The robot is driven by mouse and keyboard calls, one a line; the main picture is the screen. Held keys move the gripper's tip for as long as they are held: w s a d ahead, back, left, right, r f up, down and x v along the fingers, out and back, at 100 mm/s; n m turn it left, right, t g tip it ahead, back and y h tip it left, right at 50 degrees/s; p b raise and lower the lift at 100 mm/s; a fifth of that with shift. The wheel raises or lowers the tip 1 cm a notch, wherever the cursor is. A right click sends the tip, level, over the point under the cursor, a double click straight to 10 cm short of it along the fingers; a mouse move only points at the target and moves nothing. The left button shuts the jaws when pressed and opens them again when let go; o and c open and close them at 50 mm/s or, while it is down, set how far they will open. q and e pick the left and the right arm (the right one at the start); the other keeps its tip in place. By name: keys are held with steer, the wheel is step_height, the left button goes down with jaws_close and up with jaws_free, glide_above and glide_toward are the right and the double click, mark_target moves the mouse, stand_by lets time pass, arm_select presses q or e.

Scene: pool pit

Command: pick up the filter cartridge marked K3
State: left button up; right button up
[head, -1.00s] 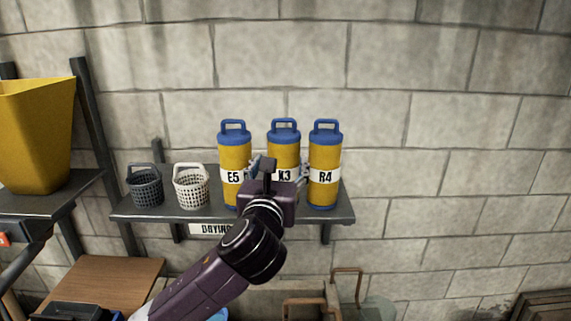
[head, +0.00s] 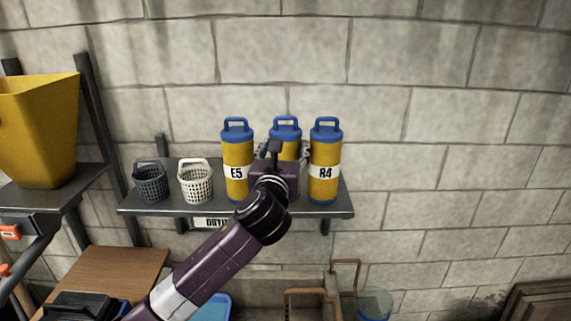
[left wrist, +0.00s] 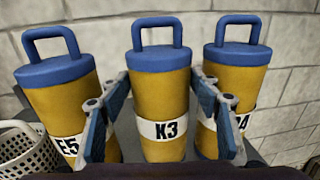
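The K3 cartridge (head: 285,131), a yellow cylinder with a blue cap and loop handle, stands upright in the middle of three on the wall shelf (head: 228,205). In the left wrist view, K3 (left wrist: 160,95) faces me with its white label readable. My left gripper (head: 283,151) is open at K3. In the left wrist view, the left gripper's (left wrist: 160,108) blue-grey fingers stand either side of K3, with narrow gaps visible. In the head view, my gripper hides K3's label and lower body. My right gripper is not in view.
Cartridge E5 (head: 237,155) stands close on the left and R4 (head: 325,155) close on the right, near my fingers. A dark basket (head: 150,184) and a white basket (head: 196,184) sit further left. A stone wall (head: 440,110) is behind.

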arm_select(q)
steer(key=c, duration=1.2)
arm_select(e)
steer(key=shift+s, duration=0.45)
arm_select(q)
steer(key=shift+r, duration=0.1)
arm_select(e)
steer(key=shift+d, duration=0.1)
